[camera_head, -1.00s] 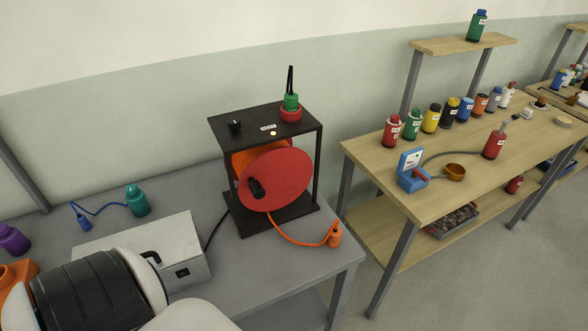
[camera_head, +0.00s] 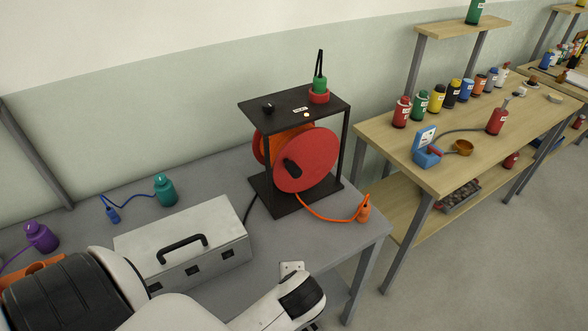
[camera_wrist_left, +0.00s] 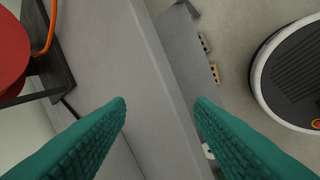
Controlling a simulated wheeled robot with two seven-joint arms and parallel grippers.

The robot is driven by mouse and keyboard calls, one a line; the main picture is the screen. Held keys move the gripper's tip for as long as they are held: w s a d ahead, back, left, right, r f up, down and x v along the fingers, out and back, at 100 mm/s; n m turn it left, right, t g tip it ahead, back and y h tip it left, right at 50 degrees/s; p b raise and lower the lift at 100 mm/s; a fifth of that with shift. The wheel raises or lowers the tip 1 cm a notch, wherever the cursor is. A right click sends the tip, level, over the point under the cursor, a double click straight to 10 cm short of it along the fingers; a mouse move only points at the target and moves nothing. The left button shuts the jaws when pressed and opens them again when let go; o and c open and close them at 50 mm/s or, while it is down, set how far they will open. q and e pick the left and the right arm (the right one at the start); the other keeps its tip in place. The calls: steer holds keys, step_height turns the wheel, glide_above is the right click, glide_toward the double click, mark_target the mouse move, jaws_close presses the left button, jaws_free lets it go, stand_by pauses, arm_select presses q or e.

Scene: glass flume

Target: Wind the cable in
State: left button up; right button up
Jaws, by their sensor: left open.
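A cable reel with a red disc (camera_head: 310,160) and an orange drum (camera_head: 260,148) stands in a black frame (camera_head: 260,108) on the grey bench. A black crank knob (camera_head: 292,167) sticks out from the disc. The orange cable (camera_head: 325,218) runs from the reel across the bench to an orange plug (camera_head: 363,210) near the right edge. In the left wrist view the red disc (camera_wrist_left: 12,50) and cable (camera_wrist_left: 48,32) show at the upper left. My left gripper (camera_wrist_left: 161,103) is open and empty by the bench's front edge, apart from the reel. My right gripper is not in view.
A grey metal case (camera_head: 215,225) with a black handle stands left of the reel. A green item in a red ring (camera_head: 319,94) tops the frame. A wooden table (camera_head: 440,185) with bottles stands right.

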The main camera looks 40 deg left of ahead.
mark_target(298, 175)
arm_select(q)
steer(key=w+r+m+y, duration=0.1)
steer(key=w+m, duration=0.1)
steer(key=w+a+r+m+t+y, duration=0.1)
steer(key=w+m+y, duration=0.1)
steer(key=w, duration=0.1)
steer(key=w+a+r+m+y, duration=0.1)
steer(key=w+m, duration=0.1)
steer(key=w, duration=0.1)
steer(key=shift+a+r+y, duration=0.1)
steer(key=shift+a+y, duration=0.1)
steer(key=shift+y, duration=0.2)
steer(key=w+r+m+t+y, duration=0.2)
steer(key=w+r+m+y, duration=0.5)
steer(key=r, duration=0.3)
steer(key=shift+n, duration=0.3)
steer(key=x, duration=0.4)
steer(key=p+x, duration=0.1)
steer(key=x, duration=0.3)
steer(key=w+p+x, duration=0.1)
steer(key=x, duration=0.3)
steer(key=shift+d, duration=0.25)
steer(key=shift+w+a, duration=0.15)
steer(key=shift+a, duration=0.4)
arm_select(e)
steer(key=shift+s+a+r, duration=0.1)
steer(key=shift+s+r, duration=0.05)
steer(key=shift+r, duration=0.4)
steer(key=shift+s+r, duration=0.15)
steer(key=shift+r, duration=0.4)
